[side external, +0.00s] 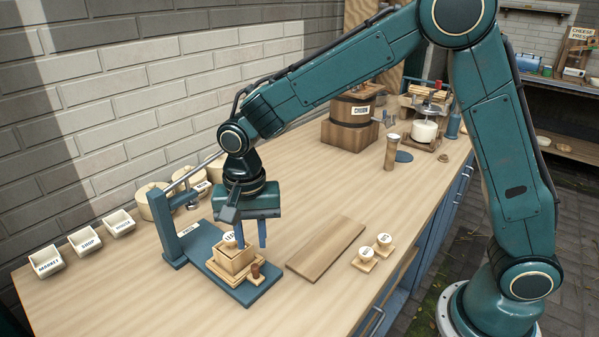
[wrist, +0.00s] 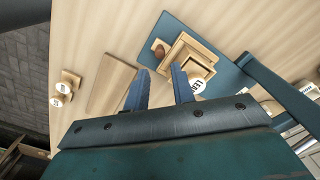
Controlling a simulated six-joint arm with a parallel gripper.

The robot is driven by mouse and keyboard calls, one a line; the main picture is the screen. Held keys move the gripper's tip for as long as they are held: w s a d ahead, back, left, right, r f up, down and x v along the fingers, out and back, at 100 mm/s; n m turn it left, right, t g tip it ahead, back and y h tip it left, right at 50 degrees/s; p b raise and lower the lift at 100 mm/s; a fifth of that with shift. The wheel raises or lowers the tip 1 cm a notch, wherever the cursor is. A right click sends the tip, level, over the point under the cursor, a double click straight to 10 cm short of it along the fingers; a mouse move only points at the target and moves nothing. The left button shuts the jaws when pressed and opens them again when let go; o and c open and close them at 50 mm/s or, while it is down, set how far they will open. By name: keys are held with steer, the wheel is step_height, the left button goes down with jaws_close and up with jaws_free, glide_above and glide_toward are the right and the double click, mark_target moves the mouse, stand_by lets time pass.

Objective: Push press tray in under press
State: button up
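The press tray (side external: 240,278) is a square wooden tray with a brown knob (side external: 255,270) on its front edge. It carries a wooden box (side external: 232,262) with a labelled round piece in it. The tray rests on the near end of the blue press base (side external: 203,248), apart from the press post (side external: 167,232) and press head (side external: 192,204) at the far end. In the wrist view, the tray (wrist: 170,62) lies just beyond the fingertips. My gripper (side external: 250,243) is open and empty, pointing down above the tray; contact cannot be told.
A flat wooden board (side external: 326,249) lies right of the press, with two small labelled pieces (side external: 367,256) beyond it. Labelled white bins (side external: 85,242) line the wall at left. A wooden churn (side external: 350,123) stands at the back.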

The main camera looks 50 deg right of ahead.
mark_target(255, 266)
steer(key=shift+f, duration=3.5)
jaws_close()
